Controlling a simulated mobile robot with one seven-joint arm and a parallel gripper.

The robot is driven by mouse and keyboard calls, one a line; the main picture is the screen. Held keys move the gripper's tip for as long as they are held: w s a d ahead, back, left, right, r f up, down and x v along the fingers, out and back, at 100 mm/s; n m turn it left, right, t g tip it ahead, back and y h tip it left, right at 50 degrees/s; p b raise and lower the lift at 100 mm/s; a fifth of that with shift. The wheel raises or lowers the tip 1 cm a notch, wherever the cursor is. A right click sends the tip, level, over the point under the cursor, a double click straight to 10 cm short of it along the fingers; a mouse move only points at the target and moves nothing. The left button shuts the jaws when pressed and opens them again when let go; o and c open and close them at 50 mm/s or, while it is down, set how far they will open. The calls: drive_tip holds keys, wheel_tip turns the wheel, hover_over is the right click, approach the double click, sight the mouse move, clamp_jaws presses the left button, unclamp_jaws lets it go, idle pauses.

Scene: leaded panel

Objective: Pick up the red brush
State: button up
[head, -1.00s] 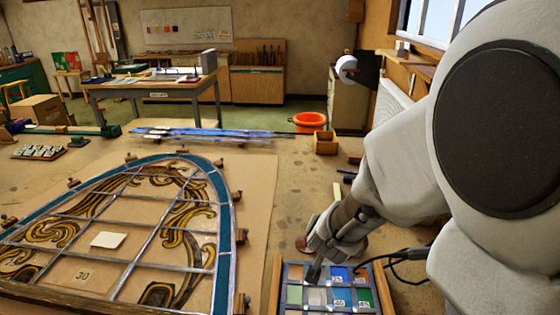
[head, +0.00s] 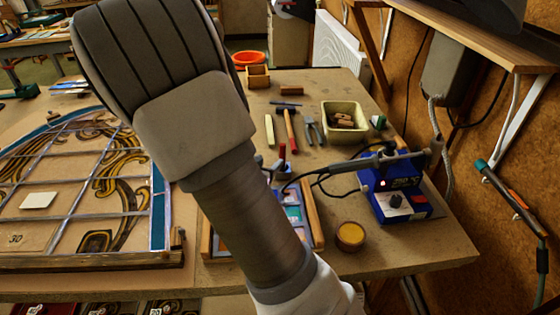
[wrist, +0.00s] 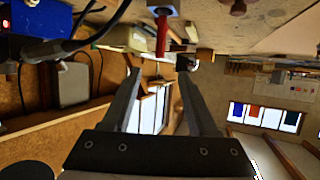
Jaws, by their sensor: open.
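A small upright thing with a red top (head: 282,152), which looks like the red brush, stands by the far side of the glass tray in the head view, just right of my arm. Its lower part is dark and partly hidden. In the wrist view, which is upside down, a red handle (wrist: 162,38) rises from a grey base on the bench. My gripper (wrist: 160,74) is open and empty, its two fingers spread below the red handle in that picture and apart from it. My arm hides the gripper in the head view.
A wooden-sided tray of coloured glass (head: 314,215) is partly hidden behind my arm. A shelf (head: 470,35) overhangs at right.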

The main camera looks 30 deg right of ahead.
sight(282, 151)
drive_tip(key=x, duration=0.9)
drive_tip(key=shift+f, duration=0.15)
drive_tip(key=x, duration=0.5)
drive_tip(key=shift+f, duration=0.3)
clamp_jaws()
